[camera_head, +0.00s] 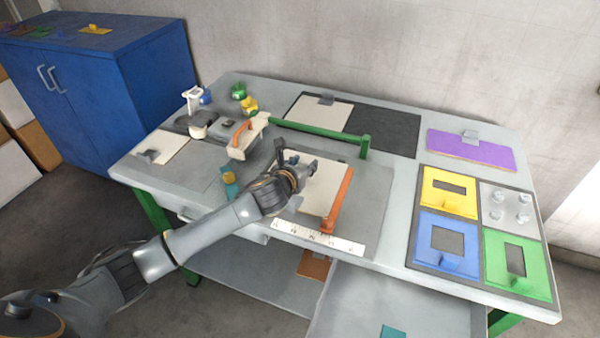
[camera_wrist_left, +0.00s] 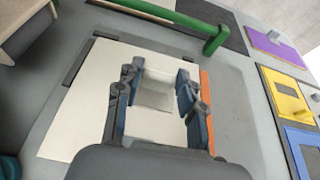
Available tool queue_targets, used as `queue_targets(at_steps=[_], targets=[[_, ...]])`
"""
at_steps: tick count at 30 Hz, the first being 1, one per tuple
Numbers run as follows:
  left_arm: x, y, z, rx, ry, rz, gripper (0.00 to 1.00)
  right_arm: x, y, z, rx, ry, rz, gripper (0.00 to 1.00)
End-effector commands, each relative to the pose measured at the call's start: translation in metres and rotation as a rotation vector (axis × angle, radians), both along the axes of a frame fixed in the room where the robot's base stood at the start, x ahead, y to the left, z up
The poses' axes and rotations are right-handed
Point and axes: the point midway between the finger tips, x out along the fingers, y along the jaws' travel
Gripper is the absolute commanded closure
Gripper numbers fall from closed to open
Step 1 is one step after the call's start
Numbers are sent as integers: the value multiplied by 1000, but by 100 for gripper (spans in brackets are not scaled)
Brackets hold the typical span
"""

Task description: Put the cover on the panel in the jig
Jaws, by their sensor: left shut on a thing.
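A cream panel (camera_head: 325,193) lies in the jig area on a grey mat, beside an orange bar (camera_head: 339,200) at its right. A green rail (camera_head: 320,134) runs behind it. My left gripper (camera_head: 302,172) is over the panel and shut on its grey handle block (camera_wrist_left: 156,92), which shows between the fingers in the left wrist view. I cannot tell whether the panel rests flat or is slightly raised. Plates with window cut-outs lie at the right: yellow (camera_head: 450,202), blue (camera_head: 428,226) and green (camera_head: 533,276). Which one is the cover is not clear. My right gripper is not in view.
A purple plate (camera_head: 480,152) and another cream panel (camera_head: 318,115) lie at the back. A tool with an orange handle (camera_head: 241,132) stands left of the jig. A white ruler strip (camera_head: 315,237) lies in front. A blue cabinet (camera_head: 150,75) stands behind left.

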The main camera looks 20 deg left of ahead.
Motion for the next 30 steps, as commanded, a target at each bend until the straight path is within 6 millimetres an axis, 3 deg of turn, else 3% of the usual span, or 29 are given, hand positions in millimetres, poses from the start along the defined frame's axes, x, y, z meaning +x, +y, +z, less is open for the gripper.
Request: queue_targets(at_steps=[6,12,23,24,27,30], targets=[[4,12,-18,0,2,1,89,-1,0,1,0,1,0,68],[4,10,-42,-2,0,1,89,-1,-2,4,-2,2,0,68],[4,10,-46,1,-1,-1,89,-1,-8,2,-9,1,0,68],[4,10,-46,1,-1,-1,57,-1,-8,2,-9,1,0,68],[4,10,-46,0,-1,-1,39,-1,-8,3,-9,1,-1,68],[4,10,-46,0,-1,0,39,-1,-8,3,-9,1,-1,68]])
